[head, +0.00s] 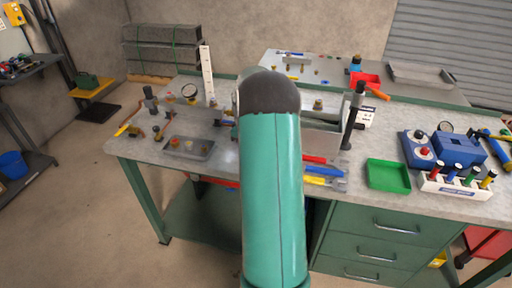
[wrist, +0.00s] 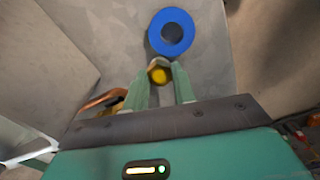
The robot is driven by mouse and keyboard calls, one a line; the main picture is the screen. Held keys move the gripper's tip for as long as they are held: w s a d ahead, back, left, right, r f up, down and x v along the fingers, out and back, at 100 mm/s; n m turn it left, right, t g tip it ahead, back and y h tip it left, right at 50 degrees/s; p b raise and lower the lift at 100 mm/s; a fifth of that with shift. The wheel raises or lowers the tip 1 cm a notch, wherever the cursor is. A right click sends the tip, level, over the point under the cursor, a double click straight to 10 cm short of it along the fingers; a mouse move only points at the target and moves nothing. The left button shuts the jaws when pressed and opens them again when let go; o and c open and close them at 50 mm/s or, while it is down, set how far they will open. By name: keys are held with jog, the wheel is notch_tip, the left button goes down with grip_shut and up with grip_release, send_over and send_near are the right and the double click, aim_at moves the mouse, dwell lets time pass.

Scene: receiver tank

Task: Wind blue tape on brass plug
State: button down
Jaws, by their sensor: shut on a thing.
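In the wrist view my gripper (wrist: 160,76) has its two pale green fingers closed on a small yellow brass piece, which looks like the brass plug (wrist: 158,74). Only part of the plug shows between the fingertips. The blue tape (wrist: 155,36) is a ring with a grey centre hole, just beyond the fingertips and slightly right. I cannot tell whether the tape touches the plug. In the head view my green arm covers the middle of the bench, hiding the gripper, the plug and the tape.
On the workbench (head: 345,207) a grey tray (head: 204,154) with small fittings lies left of my arm. A green tray (head: 388,175), a blue box (head: 460,150) and a tool rack (head: 452,188) stand right. A white upright strip (head: 208,72) and a dark post (head: 353,118) rise nearby.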

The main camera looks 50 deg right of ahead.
jog(key=a, duration=0.4)
jog(key=shift+s+a+r, duration=0.25)
jog(key=shift+s+a, duration=0.15)
jog(key=shift+d+r, duration=0.1)
jog(key=shift+r, duration=2.7)
